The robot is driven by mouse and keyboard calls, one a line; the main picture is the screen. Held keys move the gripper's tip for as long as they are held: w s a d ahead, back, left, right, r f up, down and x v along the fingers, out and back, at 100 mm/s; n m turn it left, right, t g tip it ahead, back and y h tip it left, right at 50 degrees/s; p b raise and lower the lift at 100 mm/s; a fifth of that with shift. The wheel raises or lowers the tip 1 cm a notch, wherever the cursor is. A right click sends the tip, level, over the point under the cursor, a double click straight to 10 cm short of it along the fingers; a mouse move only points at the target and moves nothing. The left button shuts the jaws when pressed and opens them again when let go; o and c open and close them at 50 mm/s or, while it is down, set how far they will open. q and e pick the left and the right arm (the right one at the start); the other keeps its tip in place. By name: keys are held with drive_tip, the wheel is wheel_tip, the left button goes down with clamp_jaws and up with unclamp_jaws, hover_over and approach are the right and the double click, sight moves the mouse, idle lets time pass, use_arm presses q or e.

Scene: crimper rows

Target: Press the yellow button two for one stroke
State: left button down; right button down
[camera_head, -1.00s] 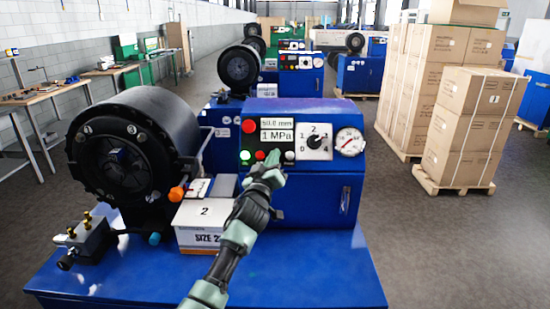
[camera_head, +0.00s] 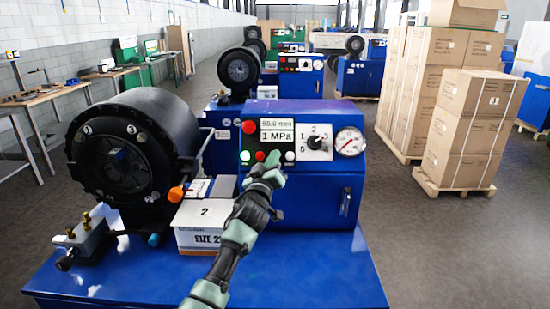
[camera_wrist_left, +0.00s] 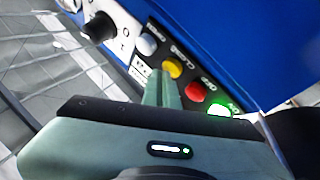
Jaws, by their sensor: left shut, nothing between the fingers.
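The yellow button (camera_wrist_left: 172,68) sits in the button row on the blue crimper, between a white button (camera_wrist_left: 148,44) and a red button (camera_wrist_left: 195,92). In the head view my left gripper (camera_head: 268,168) is in front of the panel and hides the yellow button. The gripper is shut and empty. In the wrist view its fingertips (camera_wrist_left: 158,78) are close beside the yellow button; I cannot tell whether they touch it. A lit green button (camera_head: 245,156) is at the row's left end. The display (camera_head: 277,136) reads 1 MPa. My right gripper is not in view.
A box marked 2 (camera_head: 203,225) stands on the blue base (camera_head: 300,275), left of my arm. The black crimping head (camera_head: 125,155) is further left. A dial (camera_head: 316,142) and a gauge (camera_head: 349,143) are on the panel's right. Stacked cartons (camera_head: 470,135) stand at the right.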

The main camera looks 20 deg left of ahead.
use_arm(q)
drive_tip(key=shift+w+f, duration=0.1)
idle(0.4)
drive_tip(key=shift+s+d+r+p, duration=0.15)
drive_tip(key=shift+s+r+p, duration=0.35)
drive_tip(key=shift+s+p, duration=0.3)
drive_tip(key=shift+w, duration=0.1)
drive_tip(key=s+r+p, duration=0.1)
drive_tip(key=s+p, duration=0.1)
drive_tip(key=p, duration=0.1)
drive_tip(key=s+d+r+p, duration=0.1)
drive_tip(key=s, duration=0.1)
drive_tip(key=shift+d+r+p, duration=0.1)
drive_tip(key=shift+r+p, duration=0.25)
